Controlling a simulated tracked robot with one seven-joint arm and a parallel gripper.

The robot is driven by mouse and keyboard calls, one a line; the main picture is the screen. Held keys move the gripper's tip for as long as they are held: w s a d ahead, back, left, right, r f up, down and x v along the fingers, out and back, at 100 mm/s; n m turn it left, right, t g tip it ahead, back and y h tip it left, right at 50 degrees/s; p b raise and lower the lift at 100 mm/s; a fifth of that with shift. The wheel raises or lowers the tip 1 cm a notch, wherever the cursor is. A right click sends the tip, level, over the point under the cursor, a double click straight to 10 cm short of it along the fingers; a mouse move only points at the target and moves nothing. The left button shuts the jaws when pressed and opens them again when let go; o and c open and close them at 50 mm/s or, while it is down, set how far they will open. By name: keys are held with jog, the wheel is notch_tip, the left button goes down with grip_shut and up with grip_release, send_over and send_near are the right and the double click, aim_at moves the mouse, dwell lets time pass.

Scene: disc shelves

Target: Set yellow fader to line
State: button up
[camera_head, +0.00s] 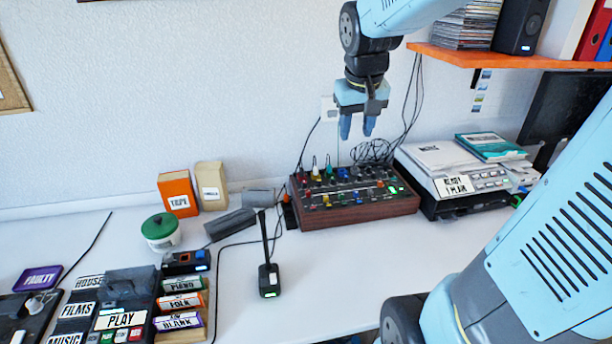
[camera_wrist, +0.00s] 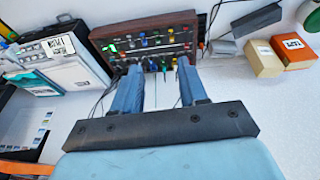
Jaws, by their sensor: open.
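The mixer (camera_head: 355,215) is a wooden-sided box with a dark panel of coloured knobs, faders and plugs, standing on the white desk against the wall. It also shows in the wrist view (camera_wrist: 125,33), beyond my fingers. A small yellow piece (camera_head: 316,176) shows at the mixer's back left in the head view; whether it is the fader or a plug, I cannot tell. The line mark is too small to make out. My gripper (camera_head: 357,128) is open and empty, fingers down, in the air above the mixer; the wrist view shows both fingers (camera_wrist: 159,74) apart.
Cables (camera_head: 375,150) run up the wall behind the mixer. A printer-like device (camera_head: 450,160) stands right of it, and an orange shelf (camera_head: 510,58) is above. Orange and tan boxes (camera_head: 178,192) and a black stand (camera_head: 268,280) are left.

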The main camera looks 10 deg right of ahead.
jog(key=w+f+g, duration=0.2)
jog(key=w+f, duration=0.5)
jog(key=w, duration=0.4)
jog(key=g+y, duration=0.1)
send_over(326, 199)
jog(key=w, duration=0.2)
notch_tip(326, 199, down, 11)
notch_tip(326, 199, down, 14)
jog(key=shift+d, duration=0.15)
grip_shut()
